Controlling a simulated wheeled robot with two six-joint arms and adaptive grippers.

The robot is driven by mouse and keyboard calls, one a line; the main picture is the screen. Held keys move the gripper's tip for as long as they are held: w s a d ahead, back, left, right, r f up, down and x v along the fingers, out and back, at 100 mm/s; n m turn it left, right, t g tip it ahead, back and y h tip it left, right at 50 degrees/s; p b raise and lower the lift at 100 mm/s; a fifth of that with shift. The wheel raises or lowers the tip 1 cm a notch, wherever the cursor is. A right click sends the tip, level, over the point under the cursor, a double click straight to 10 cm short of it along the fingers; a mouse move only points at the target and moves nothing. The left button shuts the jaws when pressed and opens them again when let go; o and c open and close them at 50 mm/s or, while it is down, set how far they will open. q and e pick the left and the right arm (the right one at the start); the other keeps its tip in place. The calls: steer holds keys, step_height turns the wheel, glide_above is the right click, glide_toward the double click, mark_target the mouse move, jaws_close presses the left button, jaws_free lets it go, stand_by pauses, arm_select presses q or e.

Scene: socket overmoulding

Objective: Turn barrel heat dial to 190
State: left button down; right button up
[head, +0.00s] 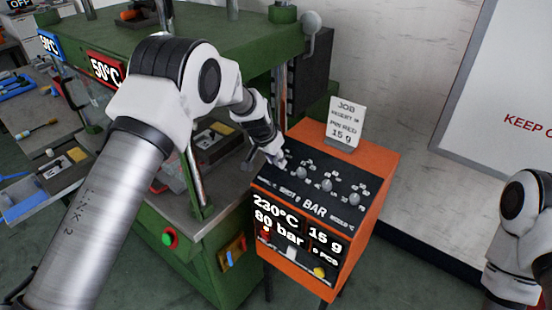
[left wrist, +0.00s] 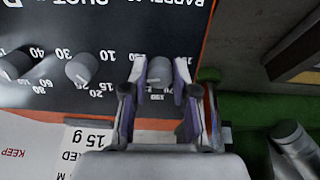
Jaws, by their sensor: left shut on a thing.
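The orange control box (head: 362,210) has a black sloped top panel with a row of grey dials. Its display (head: 285,225) reads 230°C, 15 g, 80 bar and 0 PCS. My left gripper (head: 277,160) is at the panel's left end, over the barrel heat dial. In the left wrist view the gripper (left wrist: 158,80) is shut on the grey barrel heat dial (left wrist: 159,70), one finger on each side. Some of the scale numbers around it are hidden by the fingers. My right arm shows at the right edge, but its gripper is not visible.
Other dials (head: 327,185) sit close by on the panel. A job card (head: 345,122) reading 15 g stands at the box's back edge. The green press (head: 215,45) is to the left, a whiteboard (head: 505,95) on the wall to the right.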

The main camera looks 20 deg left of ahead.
arm_select(q)
steer(key=shift+n, duration=0.3)
steer(key=n, duration=0.3)
steer(key=n+p, duration=0.1)
steer(key=n, duration=0.7)
steer(key=shift+r+n+h+p, duration=0.1)
steer(key=shift+n+h+p, duration=0.2)
steer(key=shift+h+p, duration=0.1)
steer(key=shift+n+t+p, duration=0.3)
steer(key=shift+n, duration=1.4)
steer(key=c, duration=0.9)
jaws_free()
